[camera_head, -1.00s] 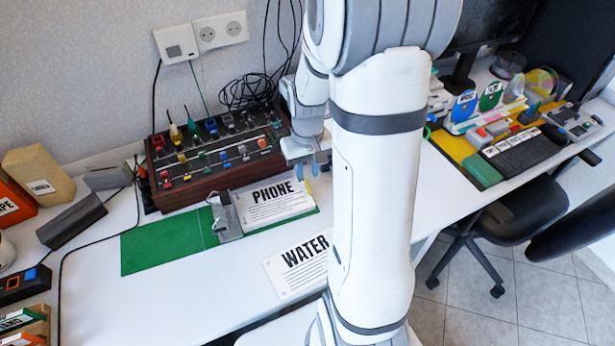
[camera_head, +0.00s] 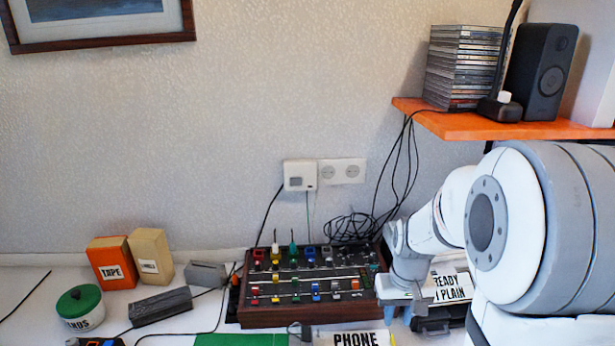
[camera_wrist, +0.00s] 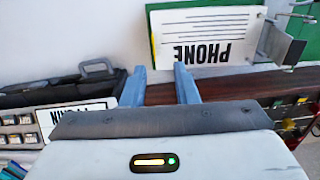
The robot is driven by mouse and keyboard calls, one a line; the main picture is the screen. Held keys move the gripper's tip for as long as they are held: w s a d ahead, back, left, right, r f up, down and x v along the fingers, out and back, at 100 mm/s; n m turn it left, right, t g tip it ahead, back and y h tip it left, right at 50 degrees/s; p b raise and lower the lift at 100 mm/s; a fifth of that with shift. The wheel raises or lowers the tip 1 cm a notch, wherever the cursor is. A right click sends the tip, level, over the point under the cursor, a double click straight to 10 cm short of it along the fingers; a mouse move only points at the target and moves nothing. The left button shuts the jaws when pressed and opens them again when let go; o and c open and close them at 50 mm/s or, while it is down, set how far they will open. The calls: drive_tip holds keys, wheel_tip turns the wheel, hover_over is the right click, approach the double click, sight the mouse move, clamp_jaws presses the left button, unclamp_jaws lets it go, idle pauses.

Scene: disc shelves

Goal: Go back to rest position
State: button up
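My gripper (camera_head: 398,314) hangs at the front right corner of the mixing console in the head view, pointing down. Its two blue fingers are apart with nothing between them in the wrist view (camera_wrist: 161,82). My white and grey arm fills the right side of the head view. The PHONE card (camera_wrist: 207,37) lies on a green mat (camera_wrist: 153,48), beyond my fingertips in the wrist view. The card's top edge also shows at the bottom of the head view (camera_head: 357,338).
An orange shelf (camera_head: 480,126) with discs and a speaker (camera_head: 541,72) juts out above my arm. A black case (camera_wrist: 62,92) lies beside my gripper. Boxes (camera_head: 112,263) and a green-lidded tub (camera_head: 80,306) stand at left.

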drive_tip(key=s+a+r+t+p, duration=0.1)
drive_tip(key=s+a+r+p, duration=0.1)
drive_tip(key=s+a+r, duration=0.2)
drive_tip(key=s+a+r+t+p, duration=0.1)
drive_tip(key=s+a+r, duration=0.3)
drive_tip(key=s+r, duration=0.4)
drive_tip(key=shift+s+a+r+n+p, duration=0.2)
drive_tip(key=shift+r+n+p, duration=0.1)
drive_tip(key=shift+r+p, duration=0.45)
drive_tip(key=shift+d, duration=0.1)
drive_tip(key=shift+c, duration=0.4)
